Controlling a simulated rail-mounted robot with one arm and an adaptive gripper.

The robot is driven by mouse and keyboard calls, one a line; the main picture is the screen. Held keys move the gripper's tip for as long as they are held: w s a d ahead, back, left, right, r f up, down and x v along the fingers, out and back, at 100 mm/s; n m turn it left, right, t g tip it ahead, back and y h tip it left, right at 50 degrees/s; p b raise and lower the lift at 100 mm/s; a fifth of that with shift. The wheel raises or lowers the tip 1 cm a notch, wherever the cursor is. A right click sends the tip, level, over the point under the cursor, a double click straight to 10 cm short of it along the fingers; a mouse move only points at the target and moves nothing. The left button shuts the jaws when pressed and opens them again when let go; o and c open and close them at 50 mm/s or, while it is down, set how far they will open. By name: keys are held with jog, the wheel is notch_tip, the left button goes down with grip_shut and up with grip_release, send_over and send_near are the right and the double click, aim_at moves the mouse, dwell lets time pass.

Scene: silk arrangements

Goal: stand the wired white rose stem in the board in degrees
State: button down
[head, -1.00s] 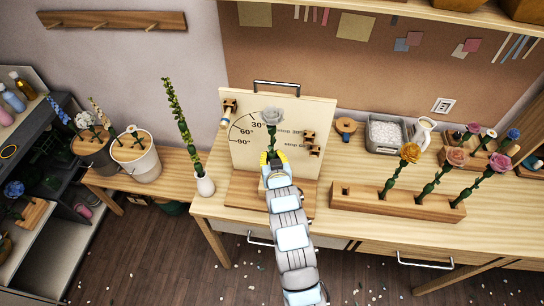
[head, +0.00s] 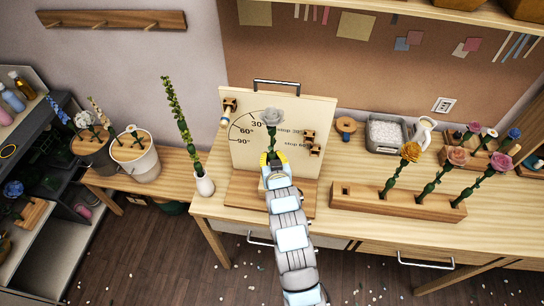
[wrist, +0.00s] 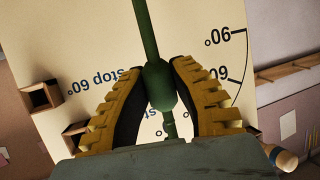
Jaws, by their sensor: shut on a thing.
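The white rose (head: 271,117) is upright in front of the board (head: 308,165) in the head view. Its green stem (wrist: 145,30) runs between my fingers in the wrist view, with a thicker green knob at the grip. My gripper (head: 272,160) is shut on this stem, its yellow ribbed fingers on either side, also seen in the wrist view (wrist: 160,90). The board stands on a wooden base and carries a printed degree arc with 30, 60 and 90 marks. Wooden stop blocks (head: 311,142) sit at its right, and a wooden peg holder (head: 229,105) at its upper left. The stem's lower end is hidden by my gripper.
A wooden block (head: 360,200) with several roses stands to the right. A white vase (head: 204,184) with a tall green stem is left of the board. A tray of white pebbles (head: 385,133) and a white watering can (head: 424,133) are behind. The front table strip is clear.

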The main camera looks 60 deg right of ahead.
jog(key=shift+f+b, duration=1.55)
jog(key=shift+f, duration=1.85)
dwell(1.3)
dwell(0.4)
jog(key=shift+c, duration=1)
grip_release()
